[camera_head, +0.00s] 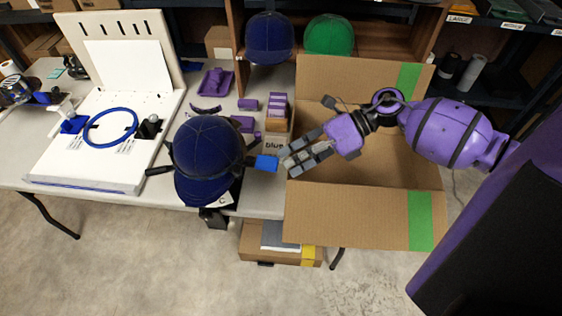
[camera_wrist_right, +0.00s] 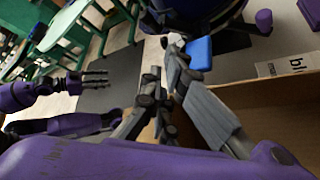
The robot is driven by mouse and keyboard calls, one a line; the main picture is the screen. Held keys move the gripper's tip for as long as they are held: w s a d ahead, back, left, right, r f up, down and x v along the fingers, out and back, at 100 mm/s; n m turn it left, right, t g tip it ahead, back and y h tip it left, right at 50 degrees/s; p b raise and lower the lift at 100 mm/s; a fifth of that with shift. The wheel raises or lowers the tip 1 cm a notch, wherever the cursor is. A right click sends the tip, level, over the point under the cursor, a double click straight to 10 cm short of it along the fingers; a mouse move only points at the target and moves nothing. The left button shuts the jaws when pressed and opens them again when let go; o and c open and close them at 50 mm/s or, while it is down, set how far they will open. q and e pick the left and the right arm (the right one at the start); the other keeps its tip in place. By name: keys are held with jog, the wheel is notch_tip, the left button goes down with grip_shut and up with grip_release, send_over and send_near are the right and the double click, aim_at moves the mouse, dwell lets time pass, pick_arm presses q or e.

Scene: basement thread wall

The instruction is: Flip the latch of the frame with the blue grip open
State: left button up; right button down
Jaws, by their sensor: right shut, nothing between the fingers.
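A dark blue cap (camera_head: 208,150) sits on a dark frame at the table's front edge. A blue grip (camera_head: 266,163) sticks out from the frame's right side; it also shows in the right wrist view (camera_wrist_right: 199,52). The cap hides most of the frame, and I cannot make out the latch's position. My right gripper (camera_head: 287,165) is shut and empty, its tips just right of the blue grip. In the wrist view its tips (camera_wrist_right: 173,50) are close beside the grip; contact is unclear. My left gripper (camera_wrist_right: 96,79) shows small at the left of that view, away from the frame.
An open cardboard box (camera_head: 405,165) with green tape lies under my right arm. A white board with a blue hoop (camera_head: 110,127) fills the left of the table. Small purple parts (camera_head: 215,83) lie behind the cap. Blue and green caps (camera_head: 328,35) sit on the shelf.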

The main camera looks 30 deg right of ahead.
aim_at(248, 161)
jog(key=p+x, duration=0.1)
jog(key=x, duration=0.7)
jog(key=shift+a, duration=0.3)
jog(key=shift+w, duration=0.1)
jog(key=shift+y, duration=0.3)
